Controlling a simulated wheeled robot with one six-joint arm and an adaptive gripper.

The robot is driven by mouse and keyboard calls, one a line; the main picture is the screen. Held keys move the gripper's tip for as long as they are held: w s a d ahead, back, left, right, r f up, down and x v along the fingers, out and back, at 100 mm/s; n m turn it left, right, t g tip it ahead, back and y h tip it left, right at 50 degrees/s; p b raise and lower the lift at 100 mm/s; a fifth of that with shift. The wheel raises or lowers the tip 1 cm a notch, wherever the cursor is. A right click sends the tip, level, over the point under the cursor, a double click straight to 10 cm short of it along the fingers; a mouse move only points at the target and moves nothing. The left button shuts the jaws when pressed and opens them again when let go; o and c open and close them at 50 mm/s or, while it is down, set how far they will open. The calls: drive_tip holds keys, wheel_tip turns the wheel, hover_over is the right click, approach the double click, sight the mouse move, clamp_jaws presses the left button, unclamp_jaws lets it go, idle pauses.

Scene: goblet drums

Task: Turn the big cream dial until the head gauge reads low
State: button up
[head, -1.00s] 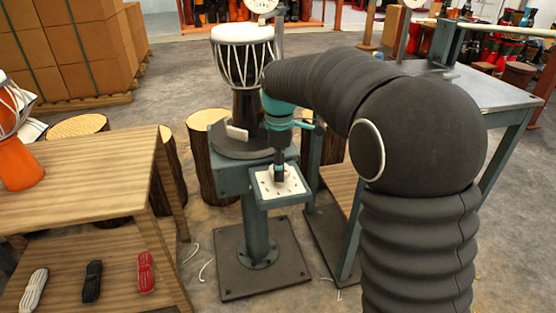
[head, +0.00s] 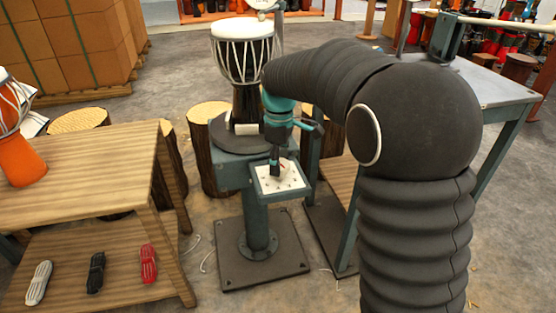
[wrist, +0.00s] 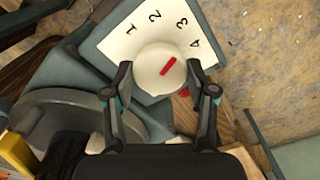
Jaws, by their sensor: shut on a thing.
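The big cream dial (wrist: 152,66) sits on a white plate (wrist: 118,42) marked 1 to 4. Its red mark points between 3 and 4 in the wrist view. My gripper (wrist: 161,74) has a finger on each side of the dial and is shut on it. In the head view my gripper (head: 275,166) reaches down onto the white plate (head: 292,180), and the dial is mostly hidden. The head gauge (head: 262,3) is cut off by the top edge, so its reading cannot be told. A white-headed goblet drum (head: 243,55) stands on the round grey platform behind.
A wooden table (head: 90,165) with an orange drum (head: 24,160) stands at the left, with several rope bundles on its lower shelf. A grey-topped bench (head: 480,85) is at the right. Log stumps (head: 205,150) stand behind the post.

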drive_tip(key=shift+s+f, duration=0.15)
drive_tip(key=shift+f, duration=0.05)
drive_tip(key=o, duration=1.2)
drive_tip(key=shift+c, duration=0.2)
drive_tip(key=shift+r, duration=0.1)
drive_tip(key=shift+r, duration=0.6)
wheel_tip(320, 180, up, 11)
drive_tip(key=shift+f, duration=0.1)
